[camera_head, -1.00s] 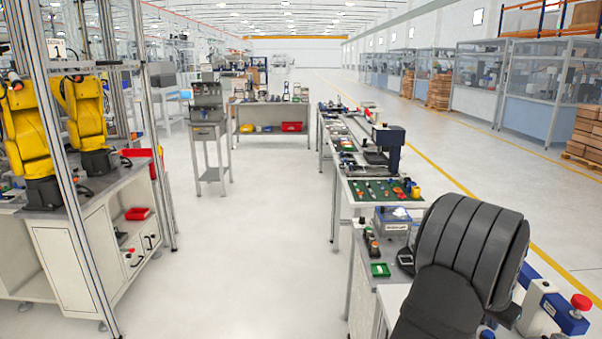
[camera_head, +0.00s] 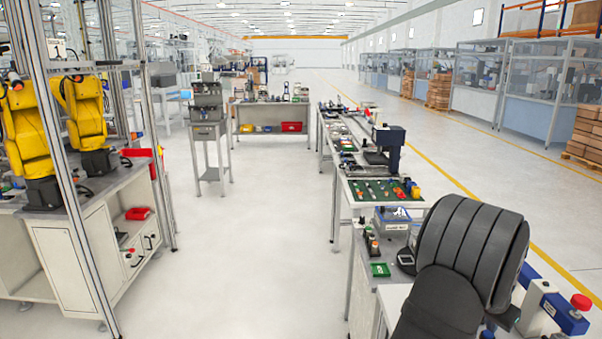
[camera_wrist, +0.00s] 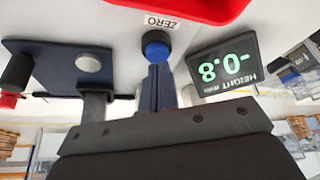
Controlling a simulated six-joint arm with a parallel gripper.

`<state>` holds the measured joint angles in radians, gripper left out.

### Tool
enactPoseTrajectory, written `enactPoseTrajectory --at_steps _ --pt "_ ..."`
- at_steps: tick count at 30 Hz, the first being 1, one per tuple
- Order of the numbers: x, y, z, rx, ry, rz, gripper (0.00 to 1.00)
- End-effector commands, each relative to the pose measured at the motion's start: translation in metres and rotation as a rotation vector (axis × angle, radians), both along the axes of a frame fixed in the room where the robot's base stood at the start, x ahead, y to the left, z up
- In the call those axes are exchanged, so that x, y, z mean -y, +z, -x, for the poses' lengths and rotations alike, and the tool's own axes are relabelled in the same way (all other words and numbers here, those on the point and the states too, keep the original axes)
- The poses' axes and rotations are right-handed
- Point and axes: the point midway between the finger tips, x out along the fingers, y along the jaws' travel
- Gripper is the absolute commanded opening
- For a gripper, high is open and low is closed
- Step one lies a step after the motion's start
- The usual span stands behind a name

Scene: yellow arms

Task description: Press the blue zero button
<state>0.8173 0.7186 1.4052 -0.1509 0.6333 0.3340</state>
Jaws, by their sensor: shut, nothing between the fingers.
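The blue zero button (camera_wrist: 157,48) shows at the upper middle of the wrist view. It is a round blue cap in a dark collar, beside an upside-down "ZERO" label (camera_wrist: 160,21). My gripper (camera_wrist: 158,72) is shut and empty. Its narrow fingertips are right at the button, lined up with it in the wrist view. I cannot tell whether they touch it or whether the cap is pressed in. Beside the button is a dark display (camera_wrist: 224,66) with an upside-down green reading of -0.8 and the word HEIGHT. My gripper is hidden in the head view.
In the wrist view, a red edge (camera_wrist: 190,8) lies above the button. A dark blue plate (camera_wrist: 50,68) with a grey knob (camera_wrist: 88,63) is at left. In the head view, a blue device (camera_head: 545,309) with a red knob (camera_head: 581,301) stands right of my arm.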

Motion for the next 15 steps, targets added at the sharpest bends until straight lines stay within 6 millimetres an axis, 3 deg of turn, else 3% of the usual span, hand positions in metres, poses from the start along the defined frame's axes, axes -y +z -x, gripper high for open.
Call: enactPoseTrajectory --at_steps 15 --pt "0.0000 -0.0112 0.0000 0.000 0.000 0.000 0.00"
